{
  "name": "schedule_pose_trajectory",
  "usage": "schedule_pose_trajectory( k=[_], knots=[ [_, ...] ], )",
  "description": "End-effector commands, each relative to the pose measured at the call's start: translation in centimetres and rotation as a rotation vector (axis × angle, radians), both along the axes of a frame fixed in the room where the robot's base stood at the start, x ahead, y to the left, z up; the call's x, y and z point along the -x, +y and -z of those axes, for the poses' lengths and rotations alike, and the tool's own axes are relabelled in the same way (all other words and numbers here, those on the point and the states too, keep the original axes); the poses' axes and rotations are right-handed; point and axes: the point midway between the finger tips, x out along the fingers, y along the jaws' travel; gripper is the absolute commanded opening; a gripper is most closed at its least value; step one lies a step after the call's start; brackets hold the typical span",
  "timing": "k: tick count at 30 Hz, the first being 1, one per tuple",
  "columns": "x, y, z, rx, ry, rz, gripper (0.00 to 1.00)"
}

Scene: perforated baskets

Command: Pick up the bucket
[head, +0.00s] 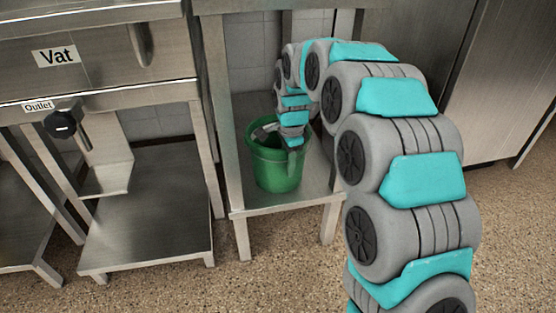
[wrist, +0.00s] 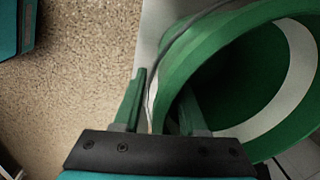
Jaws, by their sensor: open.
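The green bucket (head: 269,172) stands upright on the lower shelf of a metal table in the head view. In the wrist view the bucket (wrist: 235,25) fills the right side, with its dark inside and a pale curved band showing. A thin grey strand, perhaps its handle, runs along the rim. My gripper (head: 291,147) is at the bucket's near right rim, partly hidden by my arm. In the wrist view my gripper (wrist: 162,84) is open, with one finger outside the wall and the other over the inside. The rim lies between them; contact cannot be told.
The metal shelf (head: 300,196) has table legs close on both sides of the bucket. A steel vat (head: 100,55) with an outlet valve (head: 62,124) stands to the left, above an empty low shelf (head: 150,230). The speckled floor in front is clear.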

Motion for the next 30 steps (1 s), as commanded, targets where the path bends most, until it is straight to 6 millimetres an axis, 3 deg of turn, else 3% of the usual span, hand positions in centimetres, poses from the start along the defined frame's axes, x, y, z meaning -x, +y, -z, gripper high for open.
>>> schedule_pose_trajectory(
  k=[8, 19, 30],
  knots=[
    [-0.02, 0.00, 0.70, 0.001, 0.000, -0.001, 0.41],
    [-0.05, 0.01, 0.65, 0.001, 0.000, -0.001, 0.01],
    [-0.04, 0.01, 0.63, 0.001, -0.001, -0.001, 0.00]
  ],
)
